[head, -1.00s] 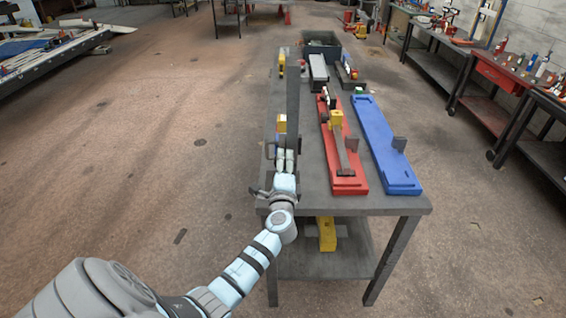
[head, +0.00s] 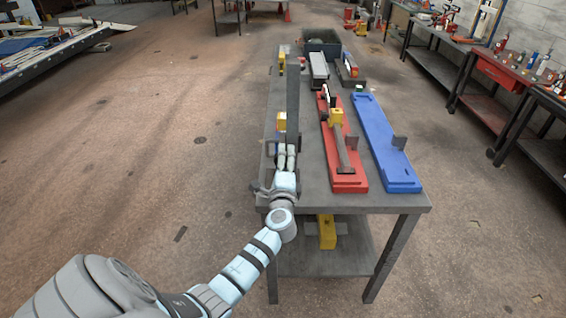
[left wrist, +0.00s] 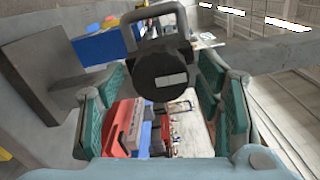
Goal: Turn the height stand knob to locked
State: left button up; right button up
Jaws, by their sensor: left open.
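A dark round knob (left wrist: 166,76) with a pale rectangular mark on its face shows in the left wrist view, with a dark looped bracket around its top. I take it to be the height stand knob; whether it is at locked cannot be read. My left gripper (left wrist: 165,105) is open, its green-padded fingers on either side of the knob, with gaps visible. In the head view my left gripper (head: 286,156) is at the left edge of the bench, by the foot of a long grey bar (head: 293,98). The knob is hidden there.
The bench (head: 375,203) carries a red frame piece (head: 347,183) and a blue one (head: 372,130) right of my gripper. A yellow block (head: 281,122) stands just beyond it. A dark bin (head: 322,37) is at the far end. Floor left of the bench is clear.

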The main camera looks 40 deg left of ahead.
pick_arm(q)
jog(key=v, duration=1.2)
jog(key=s+d+f+n+g+h, duration=0.2)
jog(key=f+h, duration=0.1)
jog(key=f, duration=0.6)
jog(key=s+d+f+n+g+h, duration=0.1)
jog(key=s+d+f+n+h, duration=0.15)
jog(key=f, duration=0.75)
jog(key=s+d+f+n+g+h, duration=0.1)
jog(key=d+f+g+h, duration=0.15)
jog(key=f, duration=0.65)
jog(key=s+d+f+n+g+h, duration=0.1)
jog(key=s+f+n+g, duration=0.2)
jog(key=s+f, duration=0.65)
jog(key=s+d+f+n+g+h, duration=0.1)
jog(key=s+f+n+g, duration=0.15)
jog(key=s+f, duration=0.7)
jog(key=s+a+n+g, duration=0.1)
jog(key=s+g, duration=0.1)
jog(key=s, duration=1.3)
jog(key=shift+s+a+n, duration=0.3)
jog(key=shift+s+n, duration=0.05)
jog(key=shift+n, duration=0.05)
